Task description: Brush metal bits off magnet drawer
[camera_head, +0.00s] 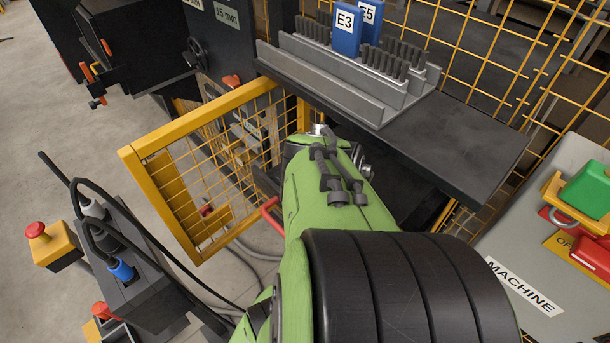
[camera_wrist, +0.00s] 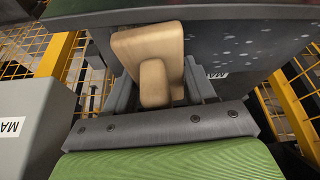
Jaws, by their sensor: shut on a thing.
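My gripper (camera_wrist: 158,98) shows in the wrist view, with its two grey fingers shut on a pale wooden piece (camera_wrist: 150,48). This looks like the brush's handle; no bristles show. Beyond it to the upper right is a dark grey panel (camera_wrist: 235,48) dotted with small pale specks, with a partly hidden white label. I cannot tell for certain whether this is the magnet drawer with metal bits on it. I cannot tell whether the wooden piece touches the panel. In the head view my green arm hides the gripper and the brush.
A dark shelf (camera_head: 455,150) bears a metal rack with blue blocks E3 (camera_head: 347,30) and E5. A yellow mesh gate (camera_head: 160,140) stands open left of my arm. A grey control box (camera_head: 135,275) with cables is at lower left, and a grey panel marked MACHINE (camera_head: 545,225) at right.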

